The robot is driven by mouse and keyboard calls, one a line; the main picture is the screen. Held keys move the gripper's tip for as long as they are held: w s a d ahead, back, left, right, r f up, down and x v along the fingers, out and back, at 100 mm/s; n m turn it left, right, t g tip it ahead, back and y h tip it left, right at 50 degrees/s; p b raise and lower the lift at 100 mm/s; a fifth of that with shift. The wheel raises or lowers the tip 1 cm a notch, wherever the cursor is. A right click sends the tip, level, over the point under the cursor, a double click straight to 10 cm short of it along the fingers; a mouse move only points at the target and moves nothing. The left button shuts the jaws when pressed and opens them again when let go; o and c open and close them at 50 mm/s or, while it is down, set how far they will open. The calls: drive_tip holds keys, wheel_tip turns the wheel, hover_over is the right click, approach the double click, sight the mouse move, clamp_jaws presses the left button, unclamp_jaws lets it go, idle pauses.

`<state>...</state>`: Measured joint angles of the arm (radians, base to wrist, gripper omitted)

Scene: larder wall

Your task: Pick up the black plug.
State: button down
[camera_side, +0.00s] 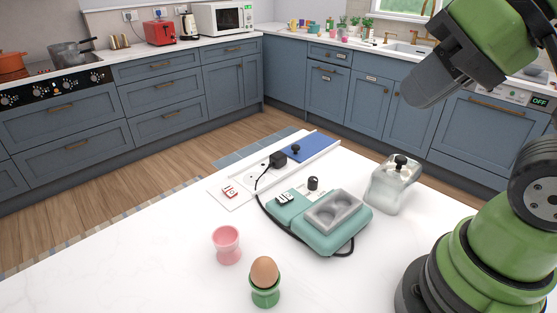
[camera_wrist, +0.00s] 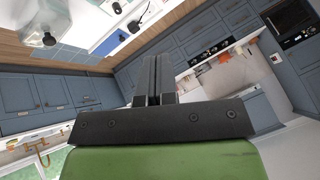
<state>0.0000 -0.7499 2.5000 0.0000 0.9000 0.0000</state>
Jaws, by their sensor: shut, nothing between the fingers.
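The black plug (camera_side: 278,158) sits at the white socket strip on the table in the side view, with its black cord running down beside the teal egg cooker (camera_side: 318,222). Whether it is pushed fully in, I cannot tell. It also shows small near the top of the wrist view (camera_wrist: 134,27). My gripper (camera_side: 412,98) is shut and empty, high above the table and to the right of the plug, well apart from it. Its two dark fingers (camera_wrist: 152,75) lie together in the wrist view.
A blue panel (camera_side: 309,144) with a black knob lies just behind the plug. A glass jar (camera_side: 392,187) stands to the right. A pink egg cup (camera_side: 227,244) and a green cup (camera_side: 265,290) with an egg stand in front. The left of the table is clear.

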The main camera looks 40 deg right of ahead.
drive_tip(key=c, duration=0.5)
unclamp_jaws()
drive_tip(key=shift+w, duration=0.1)
